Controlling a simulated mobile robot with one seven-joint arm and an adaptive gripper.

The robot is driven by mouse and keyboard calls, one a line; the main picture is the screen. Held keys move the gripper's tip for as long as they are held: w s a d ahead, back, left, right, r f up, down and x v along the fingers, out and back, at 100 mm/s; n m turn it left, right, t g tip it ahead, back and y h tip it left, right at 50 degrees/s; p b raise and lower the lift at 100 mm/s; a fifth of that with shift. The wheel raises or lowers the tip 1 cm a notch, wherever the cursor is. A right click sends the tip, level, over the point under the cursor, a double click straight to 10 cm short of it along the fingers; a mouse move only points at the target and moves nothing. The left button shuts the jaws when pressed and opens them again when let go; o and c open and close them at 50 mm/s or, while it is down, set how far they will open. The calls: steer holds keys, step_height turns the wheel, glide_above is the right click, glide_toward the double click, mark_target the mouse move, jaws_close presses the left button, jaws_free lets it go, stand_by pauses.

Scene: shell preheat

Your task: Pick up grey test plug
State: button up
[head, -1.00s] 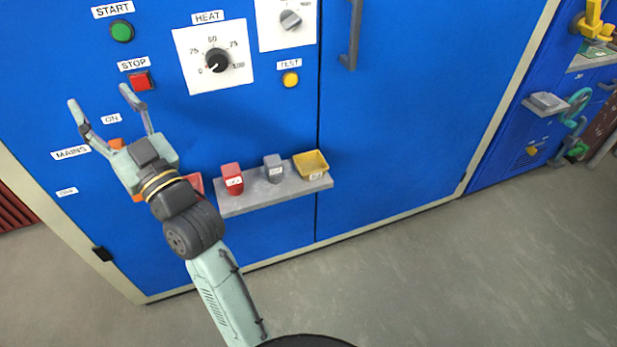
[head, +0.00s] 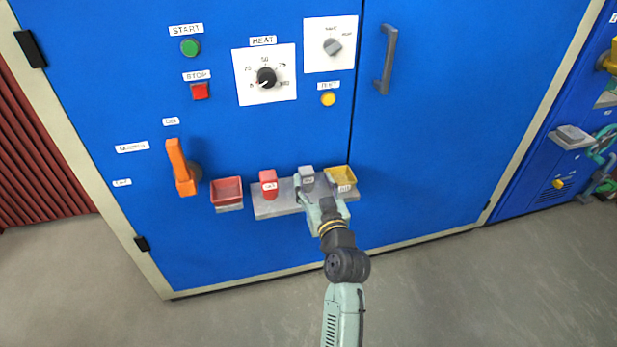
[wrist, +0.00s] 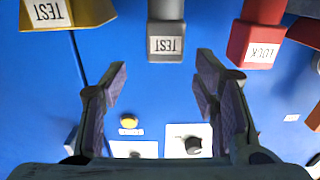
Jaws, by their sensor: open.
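The grey test plug (head: 307,173) stands on a small grey shelf (head: 268,209) on the blue cabinet, between a red plug and a yellow tray. In the wrist view the grey plug (wrist: 166,28) shows its TEST label upside down at the top centre. My gripper (head: 316,194) is at the shelf, just in front of the grey plug, and partly covers the shelf. In the wrist view my gripper (wrist: 161,70) is open and empty. The plug lies beyond the fingertips, about in line with the gap between them, with blue panel visible between.
A red plug (head: 268,184) labelled LOCK stands left of the grey plug. A yellow tray (head: 341,178) is close on its right. A red tray (head: 227,190) and an orange handle (head: 181,168) are further left. The cabinet face above the shelf holds knobs and buttons.

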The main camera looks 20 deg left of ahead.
mark_target(308, 175)
steer(key=x, duration=0.2)
steer(key=p+x, duration=0.1)
steer(key=x, duration=0.2)
steer(key=shift+s+a+f+p, duration=0.1)
steer(key=shift+s+a+p, duration=0.1)
steer(key=shift+a+p, duration=0.1)
steer(key=shift+w+a+f, duration=0.1)
steer(key=shift+w+a, duration=0.05)
steer(key=shift+w, duration=0.2)
steer(key=c, duration=1.3)
